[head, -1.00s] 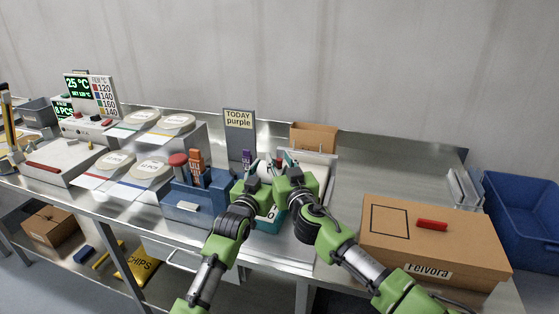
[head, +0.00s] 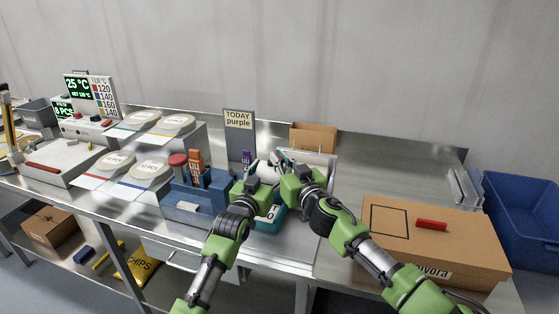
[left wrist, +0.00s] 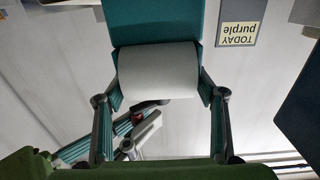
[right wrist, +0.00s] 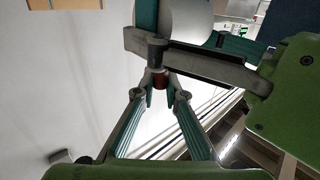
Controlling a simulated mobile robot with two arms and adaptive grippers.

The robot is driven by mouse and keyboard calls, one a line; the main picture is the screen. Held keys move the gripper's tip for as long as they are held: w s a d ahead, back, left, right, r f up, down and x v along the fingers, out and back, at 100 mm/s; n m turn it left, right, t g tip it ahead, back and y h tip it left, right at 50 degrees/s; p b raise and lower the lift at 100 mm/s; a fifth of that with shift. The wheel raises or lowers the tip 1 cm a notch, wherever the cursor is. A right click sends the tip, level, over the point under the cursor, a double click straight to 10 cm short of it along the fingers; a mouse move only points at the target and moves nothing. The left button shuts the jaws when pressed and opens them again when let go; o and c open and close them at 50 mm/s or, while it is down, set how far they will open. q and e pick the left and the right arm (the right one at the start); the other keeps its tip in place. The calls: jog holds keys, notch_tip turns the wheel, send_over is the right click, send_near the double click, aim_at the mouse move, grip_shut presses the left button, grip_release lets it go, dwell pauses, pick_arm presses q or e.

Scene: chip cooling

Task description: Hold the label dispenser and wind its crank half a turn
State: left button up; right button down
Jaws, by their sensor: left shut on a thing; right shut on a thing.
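The label dispenser (head: 271,217) is teal with a white roll. It stands on the bench, largely hidden behind my grippers in the head view. In the left wrist view its teal body (left wrist: 165,22) and white roll (left wrist: 158,70) sit between the fingers of my left gripper (left wrist: 160,94), which is shut on the dispenser.
A blue holder (head: 190,207) with upright labelled sticks stands just left of the dispenser. A "TODAY purple" sign (head: 239,122) is behind. A cardboard box (head: 450,245) with a red bar is at right.

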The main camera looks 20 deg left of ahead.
jog(key=shift+w+d+f+n+g+y, duration=0.15)
jog(key=shift+w+n+g+y, duration=0.1)
jog(key=shift+n+g+y, duration=0.55)
jog(key=shift+w+d+n+g+y, duration=0.1)
jog(key=shift+w+n+g+y, duration=0.15)
jog(key=shift+n+g+y, duration=0.55)
jog(key=c, duration=2)
grip_release()
jog(key=shift+c, duration=0.2)
jog(key=v, duration=1.2)
jog(key=shift+w+d, duration=0.1)
